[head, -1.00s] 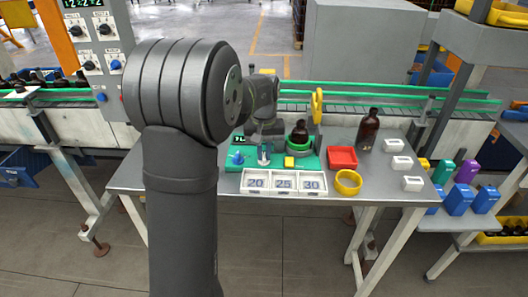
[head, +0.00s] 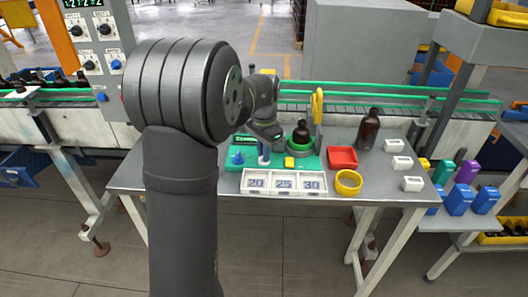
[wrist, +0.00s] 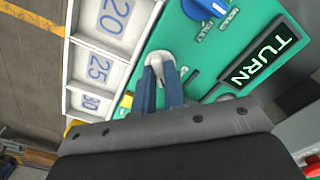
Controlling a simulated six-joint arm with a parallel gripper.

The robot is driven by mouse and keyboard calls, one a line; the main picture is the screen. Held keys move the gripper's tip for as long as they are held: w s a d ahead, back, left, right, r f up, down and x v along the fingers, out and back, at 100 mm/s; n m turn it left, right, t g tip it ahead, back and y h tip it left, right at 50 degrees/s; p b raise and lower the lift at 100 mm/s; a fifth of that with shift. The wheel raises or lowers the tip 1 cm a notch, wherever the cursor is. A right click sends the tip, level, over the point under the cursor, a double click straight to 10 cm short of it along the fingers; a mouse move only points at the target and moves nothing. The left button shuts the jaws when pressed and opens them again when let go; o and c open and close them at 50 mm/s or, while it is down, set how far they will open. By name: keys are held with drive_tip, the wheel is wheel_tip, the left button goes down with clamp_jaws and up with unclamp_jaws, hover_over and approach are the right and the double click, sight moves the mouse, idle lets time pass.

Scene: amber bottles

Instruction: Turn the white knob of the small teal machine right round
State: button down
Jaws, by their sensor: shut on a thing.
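The small teal machine (head: 308,163) stands on the grey table, with a green ring and an amber bottle (head: 301,132) on its right part. In the wrist view its teal top (wrist: 220,62) carries a dark display reading TURN (wrist: 264,58) and a blue knob (wrist: 205,6). The white knob (wrist: 158,62) shows between and just beyond my blue fingertips. My gripper (wrist: 163,84) is shut on the white knob. In the head view my gripper (head: 264,158) is over the machine, and the knob is mostly hidden there.
A red tray (head: 342,168), a yellow ring (head: 348,190), another amber bottle (head: 368,130) and white blocks (head: 397,163) stand to the right. A yellow piece (head: 317,103) rises behind the machine.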

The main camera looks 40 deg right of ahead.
drive_tip(key=shift+m, duration=1.7)
drive_tip(key=c, duration=1.5)
unclamp_jaws()
wheel_tip(320, 180, up, 18)
drive_tip(key=shift+f, duration=0.25)
